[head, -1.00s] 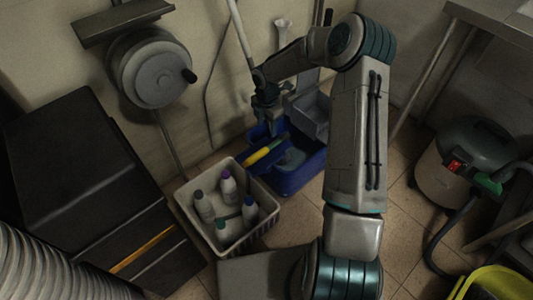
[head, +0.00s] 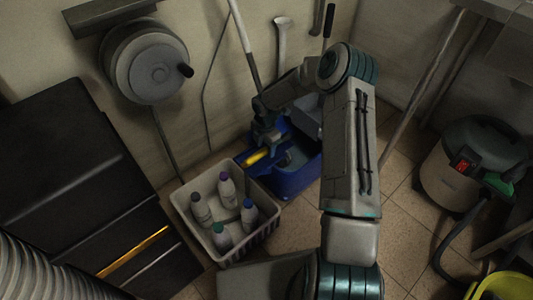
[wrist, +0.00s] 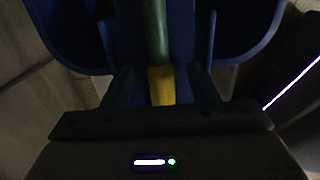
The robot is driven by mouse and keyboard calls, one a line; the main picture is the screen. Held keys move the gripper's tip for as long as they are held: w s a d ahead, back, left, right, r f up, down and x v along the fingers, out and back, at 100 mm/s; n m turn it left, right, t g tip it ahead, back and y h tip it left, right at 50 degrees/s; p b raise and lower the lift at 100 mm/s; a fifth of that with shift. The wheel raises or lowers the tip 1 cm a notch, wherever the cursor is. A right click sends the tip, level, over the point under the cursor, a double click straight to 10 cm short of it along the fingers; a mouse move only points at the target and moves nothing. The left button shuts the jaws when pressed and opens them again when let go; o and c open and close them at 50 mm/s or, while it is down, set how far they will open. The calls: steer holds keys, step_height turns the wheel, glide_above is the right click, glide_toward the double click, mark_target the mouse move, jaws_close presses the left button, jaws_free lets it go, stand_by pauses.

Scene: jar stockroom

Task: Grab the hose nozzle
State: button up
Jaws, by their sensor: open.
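The hose nozzle appears to be the slim yellow-and-green piece (head: 257,156) at the left side of the blue bucket (head: 292,184) in the head view. My gripper (head: 266,138) is over that side of the bucket and partly covers the piece. In the wrist view, the piece shows a green shaft (wrist: 157,32) and a yellow end (wrist: 161,86). My gripper (wrist: 160,78) is open there, with one finger on each side of the yellow end. I see dark gaps between the fingers and the piece. The blue bucket (wrist: 245,48) lies behind it.
A pale crate (head: 262,236) with several bottles stands just in front of the bucket. A wall reel (head: 146,62) and a dark cabinet (head: 75,175) are at left. A vacuum cleaner (head: 465,165) stands at right. Tiled floor (head: 400,225) is free between.

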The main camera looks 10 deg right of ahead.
steer(key=shift+f, duration=0.15)
steer(key=shift+c, duration=0.3)
jaws_close()
